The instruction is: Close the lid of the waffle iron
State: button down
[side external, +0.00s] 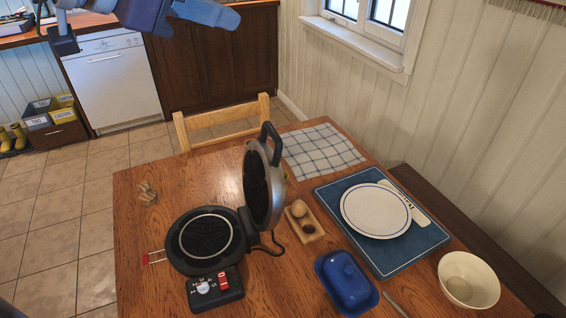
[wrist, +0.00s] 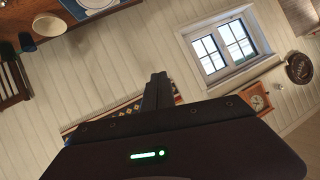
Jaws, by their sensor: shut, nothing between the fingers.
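The waffle iron stands open on the wooden table in the side external view. Its round dark base (side external: 180,258) lies flat with the ridged plate facing up. Its lid (side external: 277,190) stands roughly upright on the hinge at the base's right side, with a black handle (side external: 268,132) at the top. My gripper (wrist: 160,76) shows in the wrist view with its fingers together and nothing between them. Part of my arm shows at the top left of the side external view, high up and well apart from the lid. The waffle iron is not visible in the wrist view.
A control box (side external: 232,290) with a red switch sits before the base. Right of the lid are a small wooden holder (side external: 312,236), blue butter dish (side external: 345,280), plate (side external: 352,210) on a blue mat (side external: 400,262), and bowl (side external: 468,280). The table's left part is mostly clear.

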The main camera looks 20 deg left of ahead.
aim_at(264, 180)
jog(key=w+d+f+m+t+y, duration=0.1)
jog(key=w+d+f+t+y, duration=0.15)
jog(key=w+d, duration=0.5)
jog(key=w+d+f+m+t+y, duration=0.1)
jog(key=w+d+f+t, duration=0.1)
jog(key=w+d+f, duration=0.4)
jog(key=s+d+f+m+y, duration=0.1)
jog(key=s+f+y, duration=0.3)
jog(key=f, duration=0.3)
jog(key=s+f+m+g+y, duration=0.1)
jog(key=s+f+y, duration=0.25)
jog(key=f, duration=0.35)
jog(key=s+d+f+m+y, duration=0.1)
jog(key=s+f+y, duration=0.3)
jog(key=f, duration=0.4)
jog(key=w+a, duration=0.5)
jog(key=a, duration=0.3)
jog(key=shift+w+a+r+m, duration=0.2)
jog(key=shift+a+r+m, duration=0.05)
jog(key=shift+r+m, duration=0.05)
